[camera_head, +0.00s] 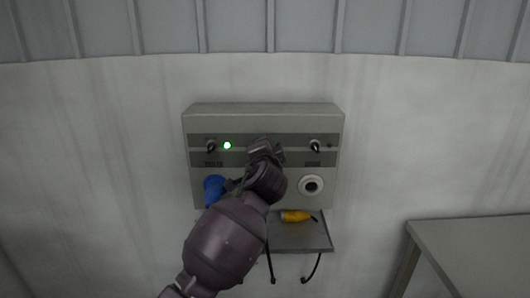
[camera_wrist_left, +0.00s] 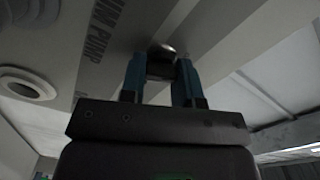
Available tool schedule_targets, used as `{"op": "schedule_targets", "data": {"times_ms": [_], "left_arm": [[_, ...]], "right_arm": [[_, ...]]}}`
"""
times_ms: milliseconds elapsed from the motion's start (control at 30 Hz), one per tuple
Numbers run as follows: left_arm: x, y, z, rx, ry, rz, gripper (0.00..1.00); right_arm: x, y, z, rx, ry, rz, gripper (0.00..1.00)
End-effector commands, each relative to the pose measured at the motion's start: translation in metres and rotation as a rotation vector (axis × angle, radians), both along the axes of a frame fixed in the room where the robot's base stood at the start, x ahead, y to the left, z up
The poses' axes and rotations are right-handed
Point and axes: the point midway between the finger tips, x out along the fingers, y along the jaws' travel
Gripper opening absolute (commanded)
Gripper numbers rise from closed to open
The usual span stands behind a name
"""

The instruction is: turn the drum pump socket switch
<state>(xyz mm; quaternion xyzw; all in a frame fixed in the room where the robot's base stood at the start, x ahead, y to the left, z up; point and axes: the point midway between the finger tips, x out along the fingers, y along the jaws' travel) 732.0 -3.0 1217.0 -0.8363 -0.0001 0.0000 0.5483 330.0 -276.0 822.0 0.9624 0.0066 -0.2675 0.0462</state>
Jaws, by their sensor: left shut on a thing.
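A grey wall panel (camera_head: 262,112) holds a row of switches. My left gripper (camera_head: 267,147) is at the middle of that row and hides what is behind it. In the left wrist view, its two blue fingers (camera_wrist_left: 161,76) are shut on a dark rounded switch knob (camera_wrist_left: 161,52), one finger on each side. A label partly reading "PUMP" (camera_wrist_left: 97,42) is printed beside this knob. The knob's pointing direction cannot be told. My right gripper is not in view.
Other switches sit at left (camera_head: 211,147) and right (camera_head: 315,147). A green lamp (camera_head: 227,145) is lit beside the left one. Below are a blue plug (camera_head: 212,188) and a round white socket (camera_head: 311,186). A yellow plug (camera_head: 295,216) lies on a shelf (camera_head: 300,238). A grey table (camera_head: 475,240) stands right.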

Motion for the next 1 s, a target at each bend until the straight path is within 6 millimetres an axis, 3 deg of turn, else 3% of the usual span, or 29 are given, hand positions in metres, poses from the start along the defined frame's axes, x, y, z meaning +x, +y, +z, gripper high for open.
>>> {"op": "schedule_targets", "data": {"times_ms": [300, 800, 833, 1000], "left_arm": [[0.0, 0.0, -0.001, -0.112, 0.003, 0.0, 0.06], [0.0, 0.0, -0.001, -0.131, 0.003, -0.001, 0.06], [0.0, 0.0, -0.001, -0.131, 0.003, 0.0, 0.31], [0.0, 0.0, 0.0, -0.13, 0.002, -0.001, 0.55]], "right_arm": [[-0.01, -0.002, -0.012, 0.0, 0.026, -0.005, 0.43], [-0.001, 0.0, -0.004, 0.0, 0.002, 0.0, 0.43], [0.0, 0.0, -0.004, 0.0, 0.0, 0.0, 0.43], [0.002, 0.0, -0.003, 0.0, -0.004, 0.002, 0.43]]}}
